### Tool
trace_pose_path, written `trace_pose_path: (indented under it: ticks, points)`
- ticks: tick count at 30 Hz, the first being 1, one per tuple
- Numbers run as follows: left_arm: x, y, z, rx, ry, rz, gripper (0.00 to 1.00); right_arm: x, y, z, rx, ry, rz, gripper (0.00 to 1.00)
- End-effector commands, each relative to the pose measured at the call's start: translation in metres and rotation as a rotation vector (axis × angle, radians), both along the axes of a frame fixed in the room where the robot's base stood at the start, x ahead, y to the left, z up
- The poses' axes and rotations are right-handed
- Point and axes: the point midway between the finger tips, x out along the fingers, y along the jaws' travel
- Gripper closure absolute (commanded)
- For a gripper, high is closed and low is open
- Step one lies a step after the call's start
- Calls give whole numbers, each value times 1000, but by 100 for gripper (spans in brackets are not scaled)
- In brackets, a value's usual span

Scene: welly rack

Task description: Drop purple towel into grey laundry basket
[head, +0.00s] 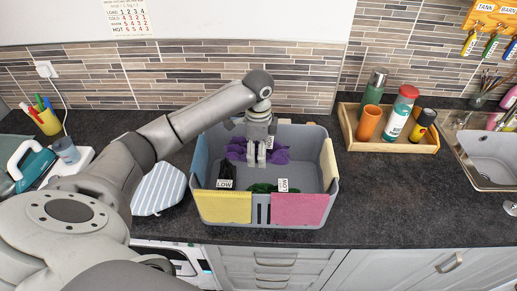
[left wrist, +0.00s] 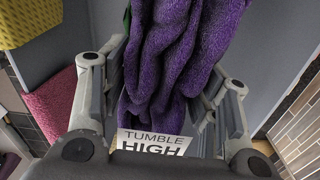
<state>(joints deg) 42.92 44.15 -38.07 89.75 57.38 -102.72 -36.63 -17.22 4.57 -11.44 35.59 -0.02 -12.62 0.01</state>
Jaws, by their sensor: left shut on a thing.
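The purple towel (head: 274,154) is bunched up within the outline of the grey laundry basket (head: 262,208) on the dark counter. My left gripper (head: 256,163) points down over the basket and is shut on the towel. In the left wrist view, the purple towel (left wrist: 178,60) hangs in folds between the fingers of my left gripper (left wrist: 165,85), beside a tag reading "TUMBLE HIGH". I cannot tell whether the towel touches the basket floor. My right gripper is not in view.
In the basket lie a black item (head: 227,170) and a green item (head: 262,188), near "LOW" tags. Yellow (head: 222,207) and pink (head: 300,210) panels cover its front. A wooden tray (head: 388,142) with bottles stands to the right, a striped ironing board (head: 160,188) to the left.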

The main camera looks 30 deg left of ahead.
Motion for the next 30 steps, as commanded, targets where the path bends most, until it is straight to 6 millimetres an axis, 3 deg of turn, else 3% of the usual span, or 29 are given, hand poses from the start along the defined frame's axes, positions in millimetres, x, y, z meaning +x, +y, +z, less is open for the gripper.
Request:
trace_pose_path:
  ticks: [1,6,18,23,30]
  points:
    - [0,0,0,0,-1,0,40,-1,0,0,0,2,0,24]
    - [0,0,0,0,-1,1,19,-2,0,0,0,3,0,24]
    - [1,0,5,0,-2,1,19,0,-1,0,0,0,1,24]
    - [1,0,28,-1,-5,0,19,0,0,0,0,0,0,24]
    - [2,0,82,0,-6,0,19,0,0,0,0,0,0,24]
